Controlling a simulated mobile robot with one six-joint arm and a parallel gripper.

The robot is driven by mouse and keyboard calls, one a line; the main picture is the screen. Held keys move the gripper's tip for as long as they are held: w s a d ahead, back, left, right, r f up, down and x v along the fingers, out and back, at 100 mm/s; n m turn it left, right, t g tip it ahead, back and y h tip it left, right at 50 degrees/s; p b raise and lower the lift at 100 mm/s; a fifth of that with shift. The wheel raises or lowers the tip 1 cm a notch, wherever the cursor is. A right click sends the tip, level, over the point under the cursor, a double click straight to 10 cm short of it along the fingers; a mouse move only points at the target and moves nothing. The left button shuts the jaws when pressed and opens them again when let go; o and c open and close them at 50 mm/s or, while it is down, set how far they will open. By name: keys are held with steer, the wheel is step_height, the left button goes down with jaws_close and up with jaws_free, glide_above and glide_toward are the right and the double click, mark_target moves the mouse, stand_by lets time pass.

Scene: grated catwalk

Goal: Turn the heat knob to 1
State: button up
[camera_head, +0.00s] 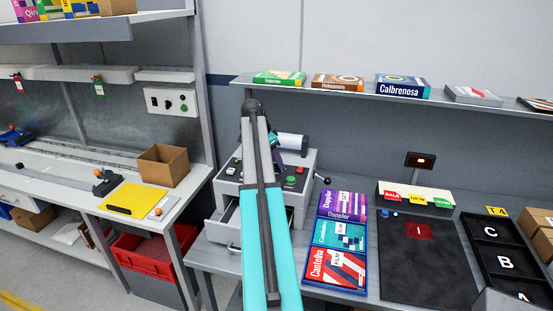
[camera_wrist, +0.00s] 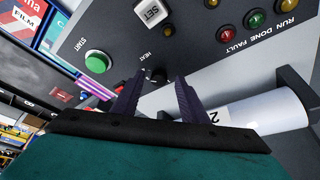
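The grey machine (camera_head: 308,158) stands on the bench in the head view, with its control panel facing up. In the wrist view, the small dark heat knob (camera_wrist: 158,75) sits on the panel (camera_wrist: 215,75) beside the HEAT label. My gripper (camera_wrist: 158,80) is open, with one dark finger on each side of the knob. I cannot tell whether either fingertip touches it. The knob's pointer and setting are not readable. In the head view, my arm hides the knob and most of my gripper.
A white roll (camera_wrist: 262,112) lies beside the panel. Boxes (camera_head: 342,205) and a dark mat (camera_head: 425,262) are right of the machine.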

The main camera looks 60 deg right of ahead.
steer(key=shift+c, duration=0.5)
jaws_close()
steer(key=shift+w+d+r, duration=0.1)
steer(key=shift+d+r, duration=0.05)
steer(key=shift+d, duration=0.05)
steer(key=shift+a, duration=0.15)
